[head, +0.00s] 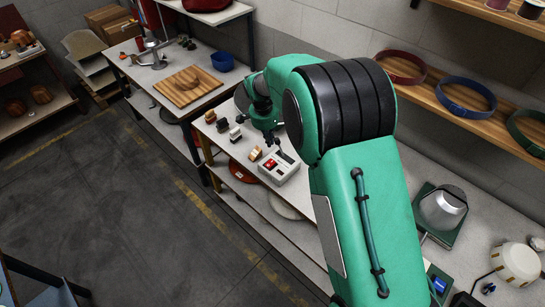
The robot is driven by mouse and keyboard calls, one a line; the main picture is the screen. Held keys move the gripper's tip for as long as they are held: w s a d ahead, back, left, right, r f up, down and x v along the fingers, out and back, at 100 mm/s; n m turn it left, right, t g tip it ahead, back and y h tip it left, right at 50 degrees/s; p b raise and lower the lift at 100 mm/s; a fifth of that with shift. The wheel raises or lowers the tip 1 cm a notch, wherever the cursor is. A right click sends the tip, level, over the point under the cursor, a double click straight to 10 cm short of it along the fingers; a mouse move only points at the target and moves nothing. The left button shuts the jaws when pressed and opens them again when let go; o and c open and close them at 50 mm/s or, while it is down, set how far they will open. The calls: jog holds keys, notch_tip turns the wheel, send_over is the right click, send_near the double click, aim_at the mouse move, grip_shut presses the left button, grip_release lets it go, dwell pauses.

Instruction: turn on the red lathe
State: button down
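A small pale box (279,169) with a red switch (270,164) and a dark lever sits near the front edge of the middle bench. My gripper (276,146) is dark and hangs just above and behind this box. Its fingers are small and partly merge with the dark lever, so I cannot tell if they are open, shut or touching it. At the back left, a red upright machine part (150,14) rises behind a metal stand on the far bench, cut by the top edge. I cannot tell whether it is a lathe, and no other clear red lathe shows.
Several small spools and blocks (235,133) stand left of the box on the middle bench (215,128). A blue bowl (222,62) and a wooden board (187,86) are on the far bench. Shelves with hat bands (466,96) run along the right wall. The floor (110,215) is clear.

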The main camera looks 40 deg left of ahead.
aim_at(274, 162)
jog(key=shift+s, duration=0.1)
dwell(0.5)
jog(key=shift+w+f+p, duration=0.25)
jog(key=shift+w+f, duration=0.15)
jog(key=shift+f, duration=1.9)
jog(key=shift+w+f+p, duration=0.2)
jog(key=shift+w+f, duration=0.2)
jog(key=shift+f, duration=1.85)
jog(key=shift+w+f+p, duration=0.25)
jog(key=shift+w+f, duration=0.15)
jog(key=shift+f, duration=1.9)
